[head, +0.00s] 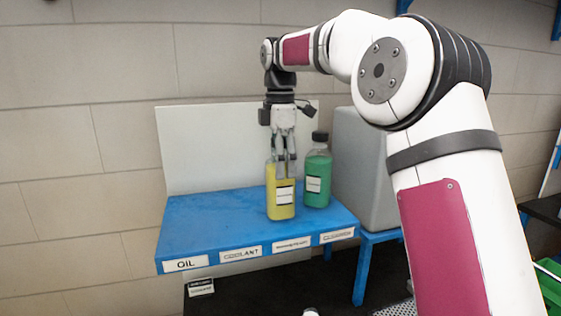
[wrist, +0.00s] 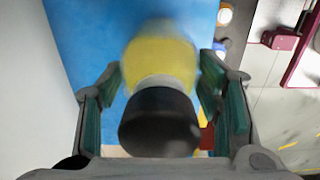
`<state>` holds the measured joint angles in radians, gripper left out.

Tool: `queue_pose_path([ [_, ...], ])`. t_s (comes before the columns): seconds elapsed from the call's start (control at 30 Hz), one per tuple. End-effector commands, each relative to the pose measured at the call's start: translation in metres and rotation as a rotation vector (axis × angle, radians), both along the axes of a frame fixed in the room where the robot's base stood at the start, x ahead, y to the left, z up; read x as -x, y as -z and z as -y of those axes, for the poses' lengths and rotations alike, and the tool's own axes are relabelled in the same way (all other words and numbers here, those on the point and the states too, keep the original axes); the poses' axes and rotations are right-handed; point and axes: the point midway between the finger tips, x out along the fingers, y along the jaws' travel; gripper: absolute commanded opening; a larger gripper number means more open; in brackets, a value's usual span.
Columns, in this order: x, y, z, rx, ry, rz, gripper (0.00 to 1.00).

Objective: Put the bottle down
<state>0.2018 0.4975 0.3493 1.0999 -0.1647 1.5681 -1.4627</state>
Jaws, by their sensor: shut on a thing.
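My gripper (head: 284,165) points down and is shut on the upper part of this bottle. In the wrist view the bottle's yellow body (wrist: 158,62) and black cap (wrist: 159,122) sit between the two fingers (wrist: 160,100). A green bottle (head: 317,178) with a dark cap stands on the shelf just behind and to the right.
Labels on the shelf's front edge read OIL (head: 186,263) and COOLANT (head: 241,253); two more are too small to read. The left of the shelf is clear. A white panel (head: 210,145) stands behind, and a grey box (head: 362,170) to the right.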

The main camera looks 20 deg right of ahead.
Motion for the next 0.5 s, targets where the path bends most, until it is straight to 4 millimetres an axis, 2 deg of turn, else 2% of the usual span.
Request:
queue_pose_path([
  [0.13,0.0004,0.0013,0.0,0.0,0.0,0.002,0.0],
  [0.17,0.0003,0.002,0.0001,0.0,0.0,0.0,0.66],
  [0.2,0.0002,0.0019,0.0001,0.0,0.0,0.0,0.75],
  [0.23,0.0002,0.0019,0.0001,0.0,0.0,0.0,0.79],
  [0.5,0.0002,0.0018,0.0,0.0,0.0,0.0,0.79],
])
